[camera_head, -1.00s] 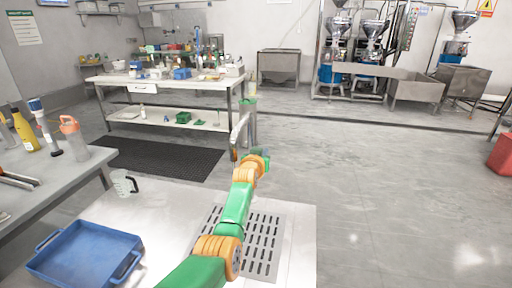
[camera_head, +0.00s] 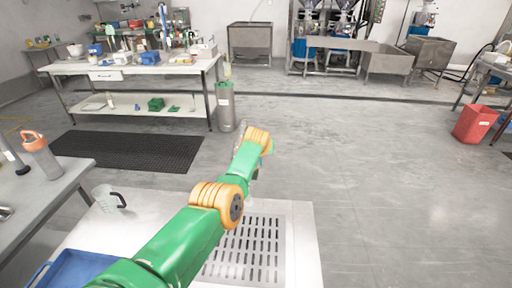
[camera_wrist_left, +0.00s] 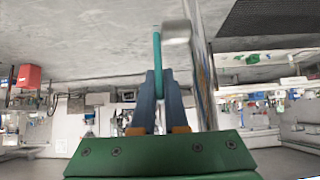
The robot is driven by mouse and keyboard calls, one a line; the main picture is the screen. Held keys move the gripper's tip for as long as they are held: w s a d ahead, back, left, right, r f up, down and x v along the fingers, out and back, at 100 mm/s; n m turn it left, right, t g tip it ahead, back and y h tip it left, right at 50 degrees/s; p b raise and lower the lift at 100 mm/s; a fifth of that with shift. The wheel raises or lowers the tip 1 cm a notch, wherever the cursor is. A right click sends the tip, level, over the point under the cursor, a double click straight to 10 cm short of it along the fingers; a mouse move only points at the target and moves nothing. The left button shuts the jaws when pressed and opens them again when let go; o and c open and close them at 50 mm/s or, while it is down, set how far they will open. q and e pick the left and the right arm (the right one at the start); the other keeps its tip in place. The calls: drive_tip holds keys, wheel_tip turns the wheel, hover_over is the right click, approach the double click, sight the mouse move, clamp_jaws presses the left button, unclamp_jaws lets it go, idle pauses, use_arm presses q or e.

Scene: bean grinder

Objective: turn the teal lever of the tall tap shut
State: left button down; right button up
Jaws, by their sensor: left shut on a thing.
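In the left wrist view the teal lever (camera_wrist_left: 157,50) stands upright between the two blue-grey fingers of my left gripper (camera_wrist_left: 160,80), which is shut on it. The tall tap (camera_wrist_left: 203,65) is the silver metal part just right of the fingers, with a blunt silver end (camera_wrist_left: 176,32) beside the lever. Only a thin silver part of the tap (camera_head: 242,130) shows beside the arm's far joint. My right gripper is not in view.
The pale counter (camera_head: 305,240) has a slotted drain grate (camera_head: 250,250) under the arm. A grey table (camera_head: 50,200) with bottles is farther left.

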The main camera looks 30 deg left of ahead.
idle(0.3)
use_arm(q)
drive_tip(key=c, duration=0.9)
unclamp_jaws()
drive_tip(key=shift+a, duration=0.1)
drive_tip(key=shift+c, duration=0.2)
